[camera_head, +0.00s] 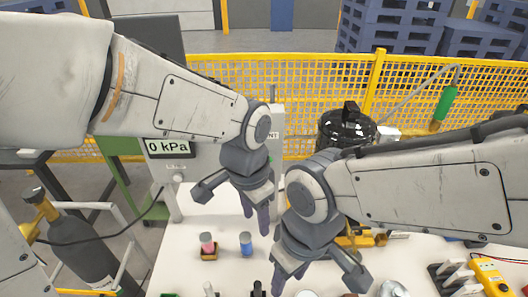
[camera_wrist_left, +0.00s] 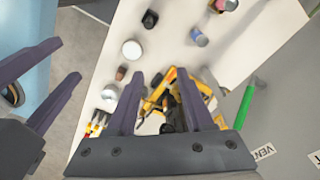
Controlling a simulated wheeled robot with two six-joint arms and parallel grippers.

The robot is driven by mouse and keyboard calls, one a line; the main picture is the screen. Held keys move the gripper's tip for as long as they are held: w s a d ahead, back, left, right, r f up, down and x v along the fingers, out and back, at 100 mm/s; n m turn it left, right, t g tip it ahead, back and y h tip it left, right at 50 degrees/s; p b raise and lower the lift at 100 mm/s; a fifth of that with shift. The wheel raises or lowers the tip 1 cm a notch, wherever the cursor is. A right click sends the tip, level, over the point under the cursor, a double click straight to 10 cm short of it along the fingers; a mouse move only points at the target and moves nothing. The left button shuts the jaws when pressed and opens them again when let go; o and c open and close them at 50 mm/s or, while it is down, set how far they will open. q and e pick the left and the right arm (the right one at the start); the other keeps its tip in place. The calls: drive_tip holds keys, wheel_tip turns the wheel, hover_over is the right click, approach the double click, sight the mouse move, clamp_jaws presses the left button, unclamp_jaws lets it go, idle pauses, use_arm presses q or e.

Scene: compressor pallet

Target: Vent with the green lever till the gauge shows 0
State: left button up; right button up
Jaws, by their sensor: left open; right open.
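The gauge display (camera_head: 168,148) reads 0 kPa in the head view. A VENT label (camera_wrist_left: 263,151) is on the grey panel (camera_wrist_left: 285,95) in the left wrist view. The green lever (camera_wrist_left: 247,106) stands out beside that panel, to the right of my left fingers; in the head view I cannot make it out behind my arm and gripper. My left gripper (camera_head: 256,214) is open and empty, in front of the panel and above the white table (camera_head: 185,240). My right gripper (camera_head: 289,279) is open, lower and nearer, above the table.
A red cylinder (camera_head: 208,245) and a blue cylinder (camera_head: 246,244) stand on the table. A yellow meter (camera_head: 489,276) lies at the right. A gas bottle (camera_head: 82,252) stands at the left. A yellow mesh fence (camera_head: 300,75) runs behind. My two grippers are close together.

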use_arm(q)
drive_tip(key=w+r+m+t+y+p, duration=0.15)
drive_tip(key=w+m+p, duration=0.45)
drive_tip(key=w, duration=1.5)
drive_tip(key=shift+h, duration=0.25)
drive_tip(key=f+p, duration=0.1)
drive_tip(key=f, duration=0.4)
drive_tip(key=w+f+p, duration=0.1)
drive_tip(key=f, duration=0.1)
drive_tip(key=shift+w+f+p, duration=0.1)
drive_tip(key=shift+f+p, duration=0.2)
drive_tip(key=shift+f, duration=0.05)
drive_tip(key=shift+w+f, duration=0.15)
drive_tip(key=shift+f, duration=0.65)
use_arm(e)
wheel_tip(320, 180, up, 10)
drive_tip(key=shift+r, duration=0.25)
drive_tip(key=shift+a, duration=0.1)
use_arm(q)
clamp_jaws()
